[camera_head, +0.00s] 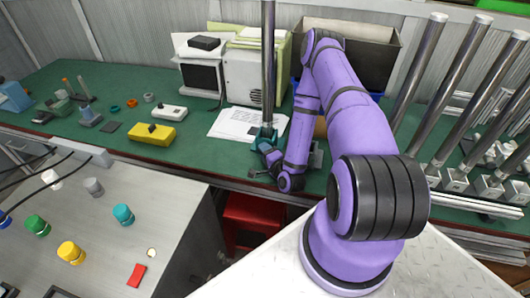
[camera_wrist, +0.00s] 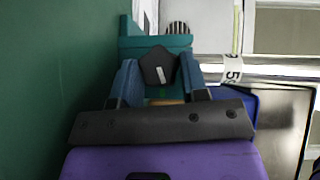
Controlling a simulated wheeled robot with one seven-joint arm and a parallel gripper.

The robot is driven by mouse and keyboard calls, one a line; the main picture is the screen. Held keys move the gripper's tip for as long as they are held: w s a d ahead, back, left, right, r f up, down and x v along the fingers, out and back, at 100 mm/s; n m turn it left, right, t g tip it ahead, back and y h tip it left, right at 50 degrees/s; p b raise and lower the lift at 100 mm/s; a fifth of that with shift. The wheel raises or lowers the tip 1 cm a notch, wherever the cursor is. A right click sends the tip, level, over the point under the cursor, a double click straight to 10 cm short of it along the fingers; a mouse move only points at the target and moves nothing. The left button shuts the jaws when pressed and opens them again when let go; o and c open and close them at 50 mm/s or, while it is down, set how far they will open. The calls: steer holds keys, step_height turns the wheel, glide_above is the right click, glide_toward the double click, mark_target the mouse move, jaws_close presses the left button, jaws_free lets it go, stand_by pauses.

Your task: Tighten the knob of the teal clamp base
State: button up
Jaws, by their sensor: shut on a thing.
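The teal clamp base (camera_head: 262,134) stands near the front edge of the green bench, around the foot of a tall metal pole (camera_head: 269,60). In the wrist view the teal clamp base (camera_wrist: 180,42) is just beyond my fingers. Its dark, faceted knob (camera_wrist: 158,66) has a short white mark on its face. My gripper (camera_wrist: 159,74) has its two blue fingers on either side of the knob, shut on it. In the head view my purple arm reaches down to the base, and the knob is hard to make out there.
A sheet of paper (camera_head: 236,123) lies behind the clamp base. A white boxy device (camera_head: 243,77) stands behind that. More metal poles (camera_head: 418,80) on stands rise at the right. A yellow box (camera_head: 152,134) and small parts lie at the left. A red stool (camera_head: 250,220) is below the bench edge.

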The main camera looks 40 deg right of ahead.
steer(key=shift+m+t, duration=0.3)
stand_by(0.4)
steer(key=o, duration=0.9)
steer(key=s, duration=0.3)
steer(key=s+a, duration=0.1)
steer(key=s, duration=0.6)
steer(key=shift+s+a+r, duration=0.15)
steer(key=shift+s, duration=0.2)
